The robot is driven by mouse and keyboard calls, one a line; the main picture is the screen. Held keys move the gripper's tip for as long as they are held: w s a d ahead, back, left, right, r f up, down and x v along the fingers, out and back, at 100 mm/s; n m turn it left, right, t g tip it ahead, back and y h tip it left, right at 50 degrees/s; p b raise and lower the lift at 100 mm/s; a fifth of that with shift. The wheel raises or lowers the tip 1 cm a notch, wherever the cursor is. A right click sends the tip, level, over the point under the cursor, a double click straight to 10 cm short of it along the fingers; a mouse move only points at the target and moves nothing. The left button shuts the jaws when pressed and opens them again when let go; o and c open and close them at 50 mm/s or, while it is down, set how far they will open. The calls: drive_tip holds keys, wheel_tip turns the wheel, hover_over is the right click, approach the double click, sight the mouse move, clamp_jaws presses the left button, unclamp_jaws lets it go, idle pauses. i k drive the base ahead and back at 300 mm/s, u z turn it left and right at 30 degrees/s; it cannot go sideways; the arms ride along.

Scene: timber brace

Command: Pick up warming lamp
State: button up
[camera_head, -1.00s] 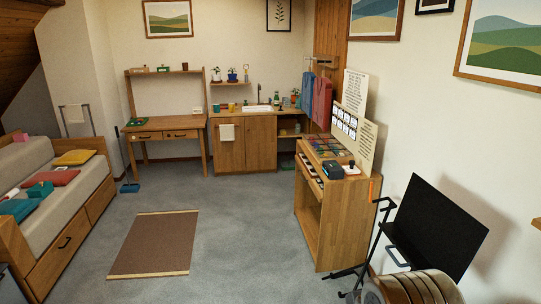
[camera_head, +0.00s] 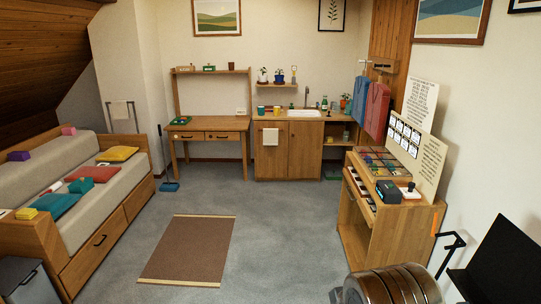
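I cannot make out a warming lamp in the head view. The small items on the desk (camera_head: 222,125), the shelf above it and the counter (camera_head: 338,116) are too small to tell fully, and none is clearly a lamp. The wooden cabinet (camera_head: 402,233) at the right carries a dark box (camera_head: 388,192) and a small white item with a dark knob (camera_head: 409,190). My gripper is not in view.
A brown mat (camera_head: 187,249) lies on open grey floor. A cushioned bench (camera_head: 97,210) lines the left wall. A grey bin (camera_head: 22,279) stands at bottom left. A black panel (camera_head: 505,262) and a rounded, ribbed form (camera_head: 395,284) occupy the bottom right.

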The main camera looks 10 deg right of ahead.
sight(409, 194)
drive_tip(key=u, duration=0.1)
drive_tip(key=i, duration=2.25)
drive_tip(key=z, duration=0.65)
drive_tip(key=i, duration=0.7)
drive_tip(key=z, duration=0.7)
drive_tip(key=i, duration=0.65)
drive_tip(key=z, duration=0.35)
